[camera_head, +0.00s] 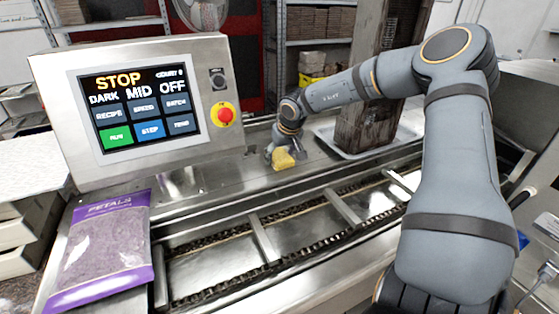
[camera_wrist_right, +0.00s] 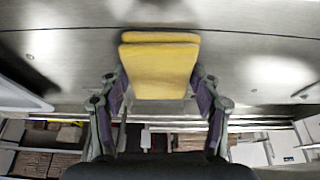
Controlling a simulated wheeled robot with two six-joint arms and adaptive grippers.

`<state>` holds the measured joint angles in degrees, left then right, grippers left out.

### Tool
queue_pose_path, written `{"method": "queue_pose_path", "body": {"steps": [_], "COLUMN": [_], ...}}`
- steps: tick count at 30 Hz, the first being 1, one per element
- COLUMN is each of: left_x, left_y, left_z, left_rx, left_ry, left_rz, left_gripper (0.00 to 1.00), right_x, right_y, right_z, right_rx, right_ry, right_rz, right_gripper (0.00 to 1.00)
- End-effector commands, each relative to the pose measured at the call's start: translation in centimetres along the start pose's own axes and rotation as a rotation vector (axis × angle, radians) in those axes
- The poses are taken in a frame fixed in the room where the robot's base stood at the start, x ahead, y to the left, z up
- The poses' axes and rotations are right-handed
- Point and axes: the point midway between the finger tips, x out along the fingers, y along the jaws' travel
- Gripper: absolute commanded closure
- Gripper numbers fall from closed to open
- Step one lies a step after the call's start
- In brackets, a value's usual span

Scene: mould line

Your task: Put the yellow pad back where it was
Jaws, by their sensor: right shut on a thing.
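The yellow pad (camera_head: 284,160) is in my right gripper (camera_head: 278,152), low over the steel deck behind the chain conveyor. In the right wrist view the pad (camera_wrist_right: 160,68) sits between the two fingers of the right gripper (camera_wrist_right: 160,92), which are shut on its sides. The steel surface (camera_wrist_right: 255,50) fills the view beyond the pad. I cannot tell whether the pad touches the deck. My left gripper is not in view.
A control panel (camera_head: 147,165) with a red stop button stands at the left. A purple petals bag (camera_head: 100,245) lies before it. A dark block (camera_head: 362,125) stands on a metal tray (camera_head: 352,154) right of the gripper. The chain conveyor (camera_head: 255,235) runs in front, with crossbars.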

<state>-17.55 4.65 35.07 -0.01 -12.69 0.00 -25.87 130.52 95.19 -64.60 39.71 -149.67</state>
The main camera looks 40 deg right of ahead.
Motion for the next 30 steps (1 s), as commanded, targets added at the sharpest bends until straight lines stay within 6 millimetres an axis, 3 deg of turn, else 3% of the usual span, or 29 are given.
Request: {"method": "queue_pose_path", "body": {"steps": [4, 9, 10, 15, 25, 27, 30], "left_x": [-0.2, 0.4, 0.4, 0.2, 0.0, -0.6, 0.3], "left_y": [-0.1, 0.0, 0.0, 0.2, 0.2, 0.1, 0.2], "left_z": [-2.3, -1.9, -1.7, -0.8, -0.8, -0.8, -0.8], "left_rx": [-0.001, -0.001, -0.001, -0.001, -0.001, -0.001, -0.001], "left_ry": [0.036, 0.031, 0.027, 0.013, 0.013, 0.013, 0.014], "left_rz": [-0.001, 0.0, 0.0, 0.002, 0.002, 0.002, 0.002], "left_gripper": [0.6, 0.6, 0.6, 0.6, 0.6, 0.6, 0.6], "right_x": [-0.1, 0.4, 0.4, 0.2, 0.0, -0.6, -1.8], "right_y": [-0.1, -0.1, -0.1, -0.1, -0.1, -0.1, -0.2], "right_z": [0.1, 0.3, 0.3, 0.2, 0.1, -0.1, -0.1], "right_rx": [0.0, 0.001, 0.0, 0.0, 0.0, 0.001, 0.003], "right_ry": [-0.003, -0.003, -0.003, -0.003, -0.003, -0.003, 0.002], "right_rz": [-0.001, -0.001, -0.001, -0.001, -0.001, -0.001, -0.005], "right_gripper": [0.66, 0.66, 0.35, 0.14, 0.14, 0.14, 0.14]}}
